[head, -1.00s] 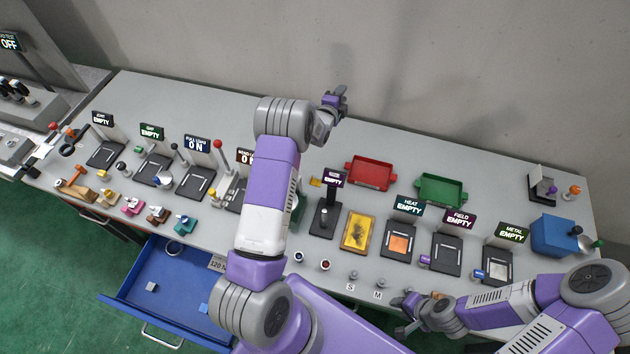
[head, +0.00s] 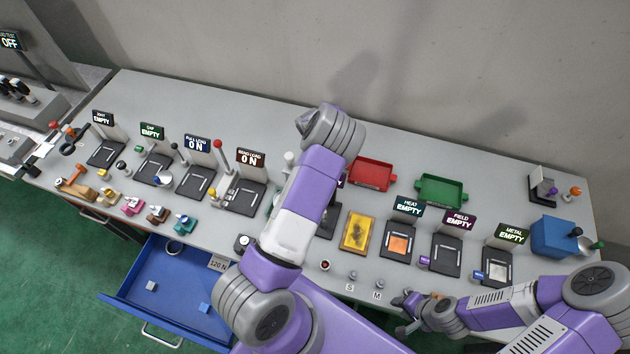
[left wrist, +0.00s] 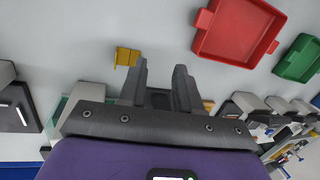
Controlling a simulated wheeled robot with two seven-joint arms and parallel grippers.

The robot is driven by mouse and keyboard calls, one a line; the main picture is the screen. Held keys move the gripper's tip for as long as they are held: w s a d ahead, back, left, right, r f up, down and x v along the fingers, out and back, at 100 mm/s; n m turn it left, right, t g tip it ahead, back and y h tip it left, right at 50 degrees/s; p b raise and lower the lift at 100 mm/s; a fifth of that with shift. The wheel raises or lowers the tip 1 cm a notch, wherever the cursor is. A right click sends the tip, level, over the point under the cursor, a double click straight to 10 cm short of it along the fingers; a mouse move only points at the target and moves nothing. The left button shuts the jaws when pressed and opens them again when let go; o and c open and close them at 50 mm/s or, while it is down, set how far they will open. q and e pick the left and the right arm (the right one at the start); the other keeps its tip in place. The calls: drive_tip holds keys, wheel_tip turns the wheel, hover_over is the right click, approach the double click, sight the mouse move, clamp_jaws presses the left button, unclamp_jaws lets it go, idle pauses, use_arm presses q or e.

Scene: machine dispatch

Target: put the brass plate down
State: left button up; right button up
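A small yellow, brass-coloured piece (left wrist: 127,57) lies on the table in the left wrist view, just beyond my left fingers and apart from them. I take it for the brass plate. My left arm hides its spot in the head view. My left gripper (left wrist: 160,90) has its fingers apart, with bare table showing between them. A second bit of brass colour (left wrist: 208,105) shows behind the right-hand finger, mostly hidden. My left gripper is hidden behind its own wrist in the head view. My right gripper (head: 404,314) is low at the table's front edge, fingers apart and empty.
A red tray (head: 371,174) and a green tray (head: 441,190) stand at the back. A yellow framed panel (head: 358,232) and several dark stations with signs line the table. A blue box (head: 556,236) is at the right. A blue drawer (head: 180,285) stands open in front.

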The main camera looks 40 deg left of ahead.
use_arm(q)
drive_tip(key=shift+m+g+y, duration=0.6)
drive_tip(key=shift+g+y, duration=0.3)
drive_tip(key=s+a, duration=0.3)
drive_tip(key=shift+a, duration=0.25)
wheel_tip(320, 180, down, 7)
drive_tip(key=shift+a+f, duration=0.1)
clamp_jaws()
